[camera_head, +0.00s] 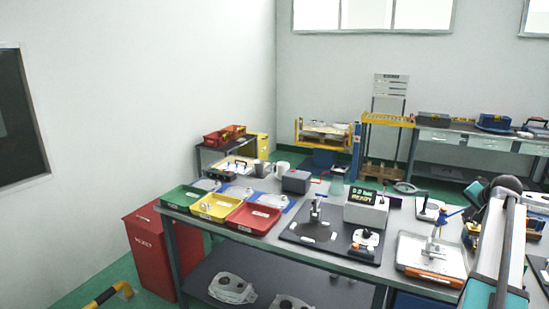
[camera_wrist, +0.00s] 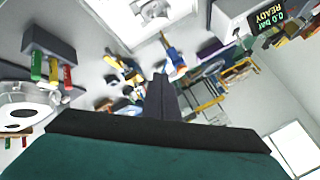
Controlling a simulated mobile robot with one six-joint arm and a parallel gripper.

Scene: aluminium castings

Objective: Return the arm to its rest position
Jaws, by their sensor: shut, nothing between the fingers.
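My arm (camera_head: 497,245), with a white and teal link, rises along the right side of the head view, in front of the bench. Its end is not clearly visible there. In the wrist view the dark fingers of my gripper (camera_wrist: 162,92) are together, with nothing between them. The wrist picture is strongly tilted, and the fingers point past the bench toward the room. I see no object held.
The bench carries green (camera_head: 184,196), yellow (camera_head: 215,206) and red (camera_head: 254,217) trays, a READY display box (camera_head: 367,212), a dark mat (camera_head: 300,236) and an orange-edged fixture (camera_head: 430,262) close to my arm. A red bin (camera_head: 150,250) stands left.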

